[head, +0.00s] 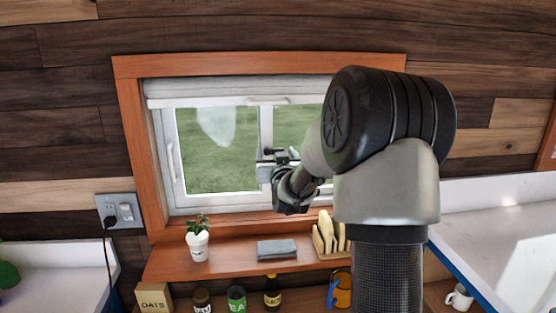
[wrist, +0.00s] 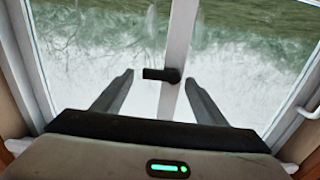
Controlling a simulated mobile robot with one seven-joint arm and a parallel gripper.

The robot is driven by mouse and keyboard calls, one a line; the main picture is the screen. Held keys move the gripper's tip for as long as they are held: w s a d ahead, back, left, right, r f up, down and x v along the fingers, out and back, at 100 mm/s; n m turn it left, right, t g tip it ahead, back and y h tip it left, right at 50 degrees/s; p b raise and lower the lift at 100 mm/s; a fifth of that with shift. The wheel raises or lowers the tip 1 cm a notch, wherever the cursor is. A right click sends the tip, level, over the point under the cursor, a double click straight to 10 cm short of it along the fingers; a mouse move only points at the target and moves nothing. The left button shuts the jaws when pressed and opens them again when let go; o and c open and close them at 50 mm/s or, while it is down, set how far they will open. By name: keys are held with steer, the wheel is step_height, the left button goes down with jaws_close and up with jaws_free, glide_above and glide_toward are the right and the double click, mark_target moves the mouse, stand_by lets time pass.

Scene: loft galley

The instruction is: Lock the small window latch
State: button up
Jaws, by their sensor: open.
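The small window latch (wrist: 160,75) is a short black handle on the white middle post of the window (wrist: 176,40). It lies level, its free end pointing left from a round pivot on the post. In the wrist view my gripper (wrist: 160,79) is open, one finger on each side of the latch. The left fingertip is near the handle's free end, with a gap; the right one is just right of the pivot. I cannot tell how deep the fingers reach or whether they touch. In the head view my gripper (head: 274,163) is at the window's middle post, and it hides the latch's details.
A wooden frame (head: 128,130) surrounds the window. Below, a wooden shelf (head: 225,262) holds a potted plant (head: 198,242), a folded grey cloth (head: 277,249) and a rack (head: 327,238). A white counter (head: 495,215) is at right. My arm hides the window's right side.

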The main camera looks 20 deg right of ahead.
steer(key=b+v, duration=0.2)
steer(key=v, duration=1.5)
steer(key=shift+s+r, duration=0.15)
